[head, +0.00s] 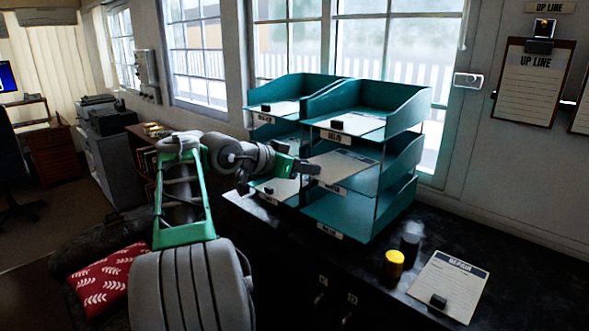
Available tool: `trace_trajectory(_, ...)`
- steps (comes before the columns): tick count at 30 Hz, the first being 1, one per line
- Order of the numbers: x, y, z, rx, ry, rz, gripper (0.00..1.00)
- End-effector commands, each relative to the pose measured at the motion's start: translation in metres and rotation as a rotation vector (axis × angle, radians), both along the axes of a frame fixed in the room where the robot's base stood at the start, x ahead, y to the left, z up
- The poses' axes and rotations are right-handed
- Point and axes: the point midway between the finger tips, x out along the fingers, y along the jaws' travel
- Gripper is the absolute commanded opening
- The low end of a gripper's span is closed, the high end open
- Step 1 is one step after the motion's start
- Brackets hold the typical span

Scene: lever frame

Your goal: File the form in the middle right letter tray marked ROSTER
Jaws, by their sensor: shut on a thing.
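My gripper (308,169) is shut on the near left edge of a form (345,164), a pale sheet with a dark heading. The form lies roughly flat inside the opening of the middle right letter tray (393,167), under the top right tray. I cannot tell whether it rests on the tray floor. A label (331,187) on that tray's front edge is too small to read. The tray is teal and belongs to a rack of two columns, three levels each. My gripper and forearm hide part of the left column.
The top right tray (402,107) and top left tray (290,88) hold papers with black blocks. The bottom right tray (345,212) looks empty. On the dark counter stand a yellow-capped jar (393,266), a dark jar (409,247) and a REPAIR form (452,284) under a block.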

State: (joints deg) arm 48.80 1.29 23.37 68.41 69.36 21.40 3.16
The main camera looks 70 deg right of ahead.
Motion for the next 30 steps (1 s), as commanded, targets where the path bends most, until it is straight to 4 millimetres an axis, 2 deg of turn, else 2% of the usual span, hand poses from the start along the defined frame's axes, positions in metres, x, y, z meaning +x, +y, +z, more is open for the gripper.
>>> trace_trajectory(14, -0.028, -0.061, -0.002, 0.001, 0.001, -0.003, 0.00)
trace_trajectory(15, -0.029, -0.064, -0.012, 0.003, 0.000, -0.001, 0.00)
trace_trajectory(24, -0.037, -0.084, -0.035, 0.000, 0.000, -0.001, 0.00)
trace_trajectory(30, -0.038, -0.087, -0.037, 0.000, -0.001, 0.000, 0.00)
